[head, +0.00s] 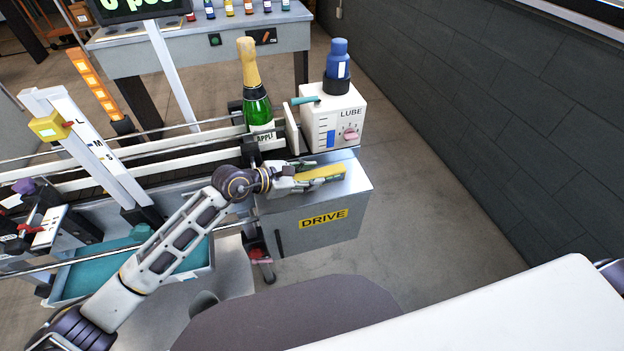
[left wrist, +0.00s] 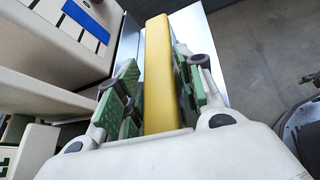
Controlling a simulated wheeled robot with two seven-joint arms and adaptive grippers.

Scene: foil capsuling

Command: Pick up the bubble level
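The bubble level is a long yellow bar (head: 322,173) on top of the grey DRIVE box, and it runs up the middle of the left wrist view (left wrist: 159,75). My left gripper (head: 290,181) is at its left part, with the green-padded fingers on both sides of the bar in the wrist view (left wrist: 157,80). A narrow gap shows between the left finger and the bar; the right finger is very close to it, and contact is unclear. The gripper looks open around the level. The bar's near end is hidden by the gripper body. My right gripper is not in view.
The white LUBE box (head: 334,115) with a blue bottle (head: 338,60) stands just behind the level. A green foil-topped bottle (head: 257,105) stands on the conveyor to the left. The DRIVE box (head: 318,222) has free floor to its right.

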